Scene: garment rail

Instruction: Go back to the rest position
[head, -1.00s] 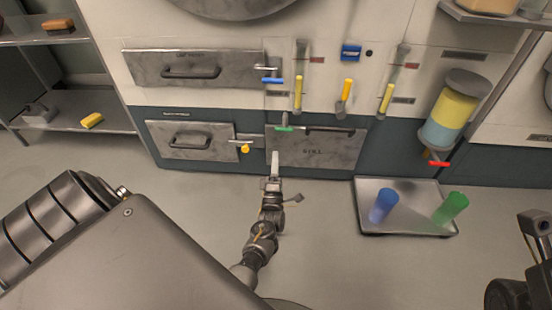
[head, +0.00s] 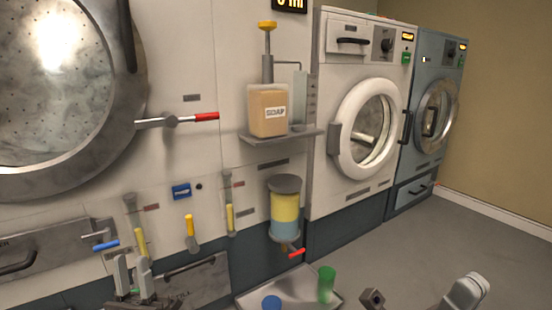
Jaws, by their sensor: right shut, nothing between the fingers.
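My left gripper (head: 134,274) is at the bottom left of the head view, in front of the lower drawers of the big white machine. Its two pale fingers point up and stand apart with nothing seen between them. My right gripper (head: 468,288) shows at the bottom right, over the grey floor. Its pale fingers are together and hold nothing; the rest of it is cut off by the picture's edge.
A tray (head: 330,291) with a blue cup (head: 271,302) and a green cup (head: 327,284) is on the floor at bottom centre. A soap dispenser (head: 268,112) stands on a shelf. A white washer (head: 360,120) and a blue-grey washer (head: 432,110) stand right. Floor at right is clear.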

